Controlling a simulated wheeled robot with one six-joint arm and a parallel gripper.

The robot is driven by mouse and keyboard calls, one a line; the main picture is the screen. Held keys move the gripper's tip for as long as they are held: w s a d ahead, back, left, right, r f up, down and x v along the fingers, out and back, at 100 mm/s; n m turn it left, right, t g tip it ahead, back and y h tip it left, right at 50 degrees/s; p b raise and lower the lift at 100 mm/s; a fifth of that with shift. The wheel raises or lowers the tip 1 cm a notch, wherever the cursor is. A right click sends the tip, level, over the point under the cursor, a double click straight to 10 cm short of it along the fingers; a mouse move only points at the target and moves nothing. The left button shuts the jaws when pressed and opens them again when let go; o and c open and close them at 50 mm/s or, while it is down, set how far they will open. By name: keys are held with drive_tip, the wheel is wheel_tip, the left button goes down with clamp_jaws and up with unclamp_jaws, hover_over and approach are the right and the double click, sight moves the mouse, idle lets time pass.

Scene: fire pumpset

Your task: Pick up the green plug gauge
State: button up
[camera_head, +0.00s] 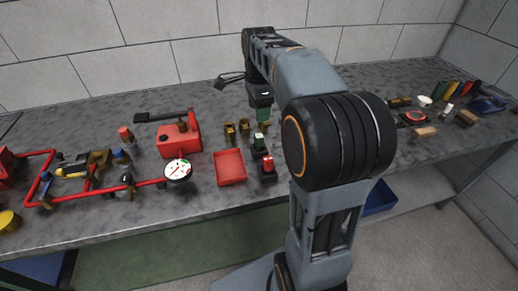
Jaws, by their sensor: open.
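A small dark piece with a green top (260,144), which looks like the green plug gauge, stands on the grey bench just right of the red tray. A similar piece with a red top (268,166) stands just in front of it. My gripper (263,112) points down over the bench, behind the green-topped piece and apart from it in the picture. It is open. A small green patch shows at its lower end; I cannot tell whether this is part of the gripper or a thing behind it. The fingertips are too small to make out clearly.
A red tray (230,167) and a round white dial gauge (178,170) lie to the left. Brass fittings (237,128) stand left of my gripper. A red box (179,138) and red pipework (95,192) are farther left. Several small items crowd the right end; a tiled wall stands behind.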

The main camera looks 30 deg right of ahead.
sight(259, 136)
drive_tip(key=shift+m, duration=0.3)
drive_tip(key=f, duration=0.4)
drive_tip(key=f+b, duration=0.1)
drive_tip(key=f, duration=0.2)
drive_tip(key=shift+w+d+f, duration=0.15)
drive_tip(key=shift+w+f, duration=0.05)
drive_tip(key=shift+f, duration=3.05)
drive_tip(key=c, duration=1.1)
clamp_jaws()
drive_tip(key=shift+r, duration=0.1)
